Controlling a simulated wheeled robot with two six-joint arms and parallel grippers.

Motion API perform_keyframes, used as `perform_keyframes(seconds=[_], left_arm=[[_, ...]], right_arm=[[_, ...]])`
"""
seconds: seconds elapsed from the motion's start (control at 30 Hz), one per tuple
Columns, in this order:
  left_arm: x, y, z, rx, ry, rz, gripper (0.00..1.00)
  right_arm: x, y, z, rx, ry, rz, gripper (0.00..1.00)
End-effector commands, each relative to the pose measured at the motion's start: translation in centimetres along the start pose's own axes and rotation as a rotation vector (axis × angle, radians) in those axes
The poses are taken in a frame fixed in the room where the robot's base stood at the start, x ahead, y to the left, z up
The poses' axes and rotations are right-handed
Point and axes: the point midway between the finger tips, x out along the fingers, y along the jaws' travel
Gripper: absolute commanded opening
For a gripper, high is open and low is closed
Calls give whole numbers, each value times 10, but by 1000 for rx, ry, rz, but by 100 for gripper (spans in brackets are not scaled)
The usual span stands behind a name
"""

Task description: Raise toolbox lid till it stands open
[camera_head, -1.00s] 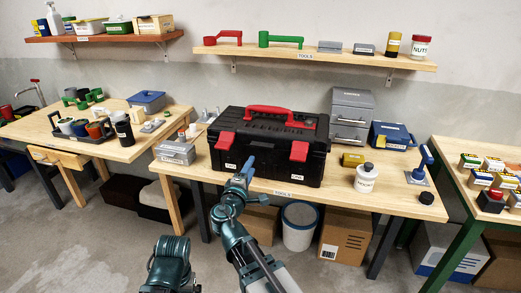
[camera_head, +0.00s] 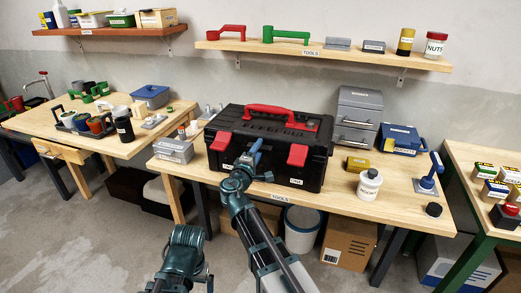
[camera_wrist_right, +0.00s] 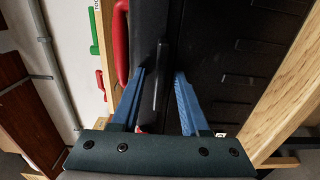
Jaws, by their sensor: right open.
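The black toolbox (camera_head: 268,163) stands on the middle table with its lid (camera_head: 272,124) down. The lid has a red carry handle (camera_head: 283,113) and two red latches (camera_head: 298,155) at the front. My right gripper (camera_head: 254,152) is at the toolbox front, between the latches, just below the lid's front edge. In the right wrist view, its blue fingers (camera_wrist_right: 160,73) are apart, with a black lip or edge of the toolbox between them. Whether the fingers touch it I cannot tell. Of my left arm only dark links show at the bottom; its gripper is not visible.
A grey box (camera_head: 174,151) stands left of the toolbox. Grey drawers (camera_head: 357,118), a blue case (camera_head: 400,139), a white bottle (camera_head: 369,185) and a blue-handled tool (camera_head: 428,178) are to its right. A shelf (camera_head: 325,54) hangs above and behind.

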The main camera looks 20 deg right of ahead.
Motion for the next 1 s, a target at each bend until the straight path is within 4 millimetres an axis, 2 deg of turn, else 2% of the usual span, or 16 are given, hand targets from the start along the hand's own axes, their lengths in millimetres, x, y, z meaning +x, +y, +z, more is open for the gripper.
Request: perform_keyframes(seconds=[0.07,0.3,1.0], left_arm=[[0,0,0,0,0,0,100],[0,0,0,0,0,0,100],[0,0,0,0,0,0,100]], right_arm=[[0,0,0,0,0,0,41],[0,0,0,0,0,0,0],[0,0,0,1,0,-1,0]])
